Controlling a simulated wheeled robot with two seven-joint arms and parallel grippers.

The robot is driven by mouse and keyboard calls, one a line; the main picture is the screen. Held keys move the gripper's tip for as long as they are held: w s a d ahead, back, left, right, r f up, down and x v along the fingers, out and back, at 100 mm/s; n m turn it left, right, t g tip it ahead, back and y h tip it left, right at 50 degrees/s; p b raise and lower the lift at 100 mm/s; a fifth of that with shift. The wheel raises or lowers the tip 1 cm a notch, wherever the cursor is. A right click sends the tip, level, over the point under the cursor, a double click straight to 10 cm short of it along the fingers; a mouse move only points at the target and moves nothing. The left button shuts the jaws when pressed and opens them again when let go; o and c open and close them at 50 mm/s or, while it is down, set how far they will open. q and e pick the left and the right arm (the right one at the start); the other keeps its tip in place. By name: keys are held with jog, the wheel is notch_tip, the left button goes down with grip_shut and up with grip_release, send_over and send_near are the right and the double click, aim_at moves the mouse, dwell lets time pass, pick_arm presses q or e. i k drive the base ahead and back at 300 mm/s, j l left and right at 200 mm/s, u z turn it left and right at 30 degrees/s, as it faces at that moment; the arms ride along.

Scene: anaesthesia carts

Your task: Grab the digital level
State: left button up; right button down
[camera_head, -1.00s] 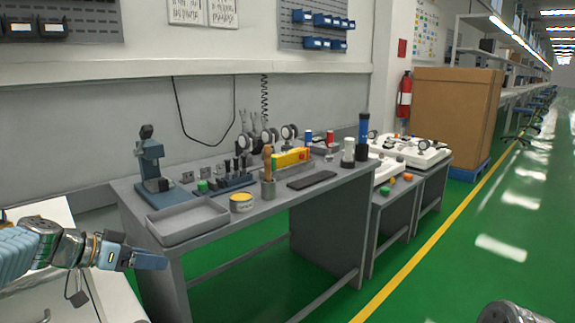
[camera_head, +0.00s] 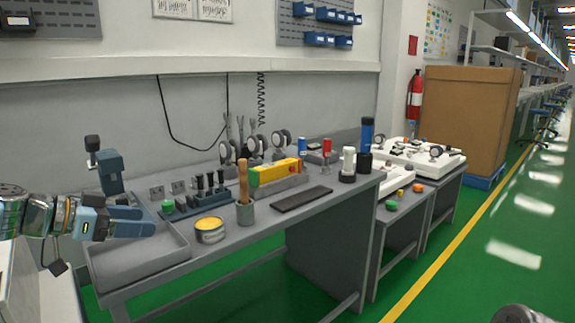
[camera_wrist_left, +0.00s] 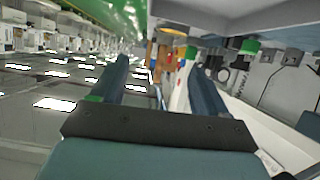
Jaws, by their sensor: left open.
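The digital level appears to be the yellow bar with a red end (camera_head: 272,173). It lies on a grey block towards the back middle of the grey workbench (camera_head: 225,240). My left gripper (camera_head: 150,222) comes in from the left, above the grey tray at the bench's left end. It is well to the left of the yellow bar and apart from it. In the left wrist view, its two blue fingers (camera_wrist_left: 157,65) stand apart with nothing between them. My right gripper is not visible.
A yellow tin (camera_head: 210,231) and a grey cup (camera_head: 245,213) with a wooden handle stand in front of the bar. A blue press stand (camera_head: 110,172) rises behind the tray. Dial gauges stand behind the bar. A dark flat bar (camera_head: 301,199) lies at the front right.

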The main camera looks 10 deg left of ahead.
aim_at(261, 175)
jog(key=i+l, duration=0.2)
jog(key=i, duration=0.2)
jog(key=i+l, duration=0.2)
jog(key=i, duration=0.2)
jog(key=i+l, duration=0.2)
jog(key=i, duration=0.2)
